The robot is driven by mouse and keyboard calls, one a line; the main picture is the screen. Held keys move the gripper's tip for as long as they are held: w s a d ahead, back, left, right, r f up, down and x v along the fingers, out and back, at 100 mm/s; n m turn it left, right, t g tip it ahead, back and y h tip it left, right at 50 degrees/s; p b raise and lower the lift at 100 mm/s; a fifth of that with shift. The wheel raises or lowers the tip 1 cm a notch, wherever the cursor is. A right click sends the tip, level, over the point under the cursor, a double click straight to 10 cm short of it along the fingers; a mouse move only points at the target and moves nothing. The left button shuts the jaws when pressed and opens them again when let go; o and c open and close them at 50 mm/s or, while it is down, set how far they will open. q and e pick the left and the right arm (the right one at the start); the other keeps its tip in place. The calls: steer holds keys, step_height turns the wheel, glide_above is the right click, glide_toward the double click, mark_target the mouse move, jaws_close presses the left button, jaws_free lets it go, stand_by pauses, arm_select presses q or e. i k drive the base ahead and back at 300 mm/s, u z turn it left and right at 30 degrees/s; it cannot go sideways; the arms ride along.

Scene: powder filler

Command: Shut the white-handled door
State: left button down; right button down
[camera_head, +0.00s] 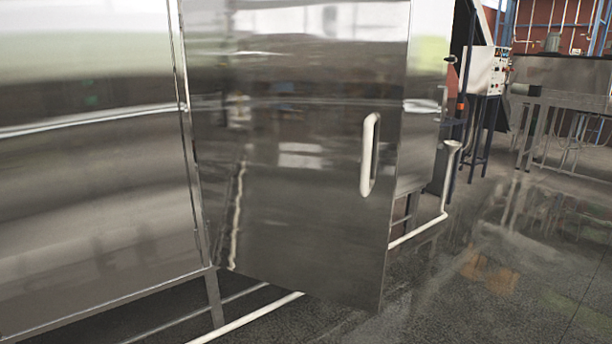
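The metal door (290,200) stands in the middle of the view, a tall shiny steel panel. Its white handle (369,155) is a vertical bar near the door's right edge. The door appears to stand ajar, its right side swung out from the steel cabinet (95,170) on the left. The top of the door is cut off by the frame. Neither of my grippers shows in the view.
White pipes (250,318) run low along the floor, below and behind the door. A white control box (484,70) and a metal table (560,85) stand at the back right. The glossy dark floor (500,270) at the right front is clear.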

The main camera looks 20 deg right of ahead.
mark_target(297, 107)
steer(key=u, duration=0.4)
steer(key=i, duration=0.85)
steer(key=z, duration=0.05)
